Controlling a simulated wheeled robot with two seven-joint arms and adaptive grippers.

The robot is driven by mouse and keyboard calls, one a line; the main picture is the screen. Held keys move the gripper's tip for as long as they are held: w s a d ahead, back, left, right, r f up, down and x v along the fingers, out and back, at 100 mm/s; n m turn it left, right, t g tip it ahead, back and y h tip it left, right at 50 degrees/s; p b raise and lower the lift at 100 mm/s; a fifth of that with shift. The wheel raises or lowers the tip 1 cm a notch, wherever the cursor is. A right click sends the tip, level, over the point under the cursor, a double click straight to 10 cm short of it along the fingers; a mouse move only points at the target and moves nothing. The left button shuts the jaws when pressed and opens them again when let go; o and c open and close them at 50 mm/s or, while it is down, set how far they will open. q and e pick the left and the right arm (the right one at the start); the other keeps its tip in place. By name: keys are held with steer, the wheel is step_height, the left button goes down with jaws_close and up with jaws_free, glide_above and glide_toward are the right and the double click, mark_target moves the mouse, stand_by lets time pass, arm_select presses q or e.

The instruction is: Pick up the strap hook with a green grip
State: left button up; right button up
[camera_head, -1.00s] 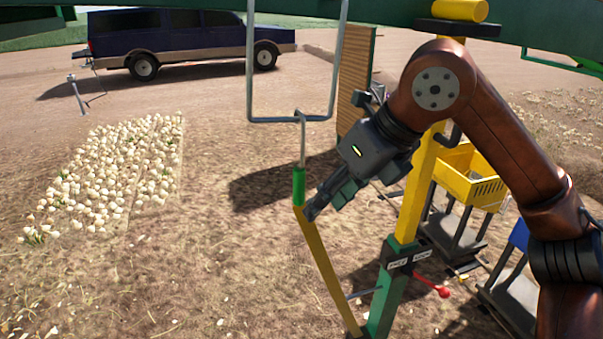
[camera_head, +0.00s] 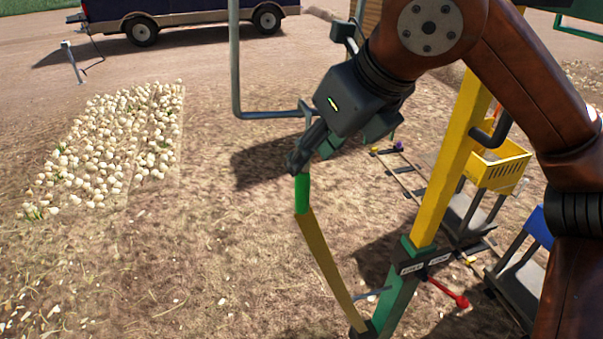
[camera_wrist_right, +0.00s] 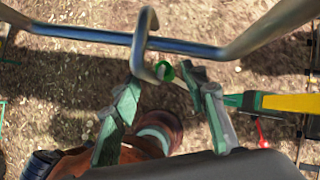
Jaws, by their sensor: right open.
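The strap hook is a metal hook (camera_head: 306,112) over a grey bar (camera_head: 270,115), with a green grip (camera_head: 302,194) below it and a yellow strap (camera_head: 328,262) running down to a green base. My right gripper (camera_head: 302,158) is just above the green grip, at the hook's shank, which it partly hides. In the right wrist view the gripper (camera_wrist_right: 165,80) is open, one finger on each side of the green grip (camera_wrist_right: 163,71). The hook (camera_wrist_right: 148,38) shows there around the bar (camera_wrist_right: 90,35). I cannot tell whether a finger touches the hook. My left gripper is not in view.
A yellow post (camera_head: 452,160) on a green base stands right of the strap, with a red-knobbed lever (camera_head: 450,293) low on it. A yellow crate (camera_head: 500,168) is behind. Onions (camera_head: 110,150) lie on the ground at left. The ground left of the strap is open.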

mark_target(305, 173)
steer(key=x, duration=0.5)
steer(key=shift+s+d+f, duration=0.1)
steer(key=shift+d+f, duration=0.25)
steer(key=shift+f, duration=0.05)
steer(key=c, duration=1)
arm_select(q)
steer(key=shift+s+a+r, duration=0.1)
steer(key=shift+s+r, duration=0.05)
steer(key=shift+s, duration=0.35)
arm_select(e)
jaws_close()
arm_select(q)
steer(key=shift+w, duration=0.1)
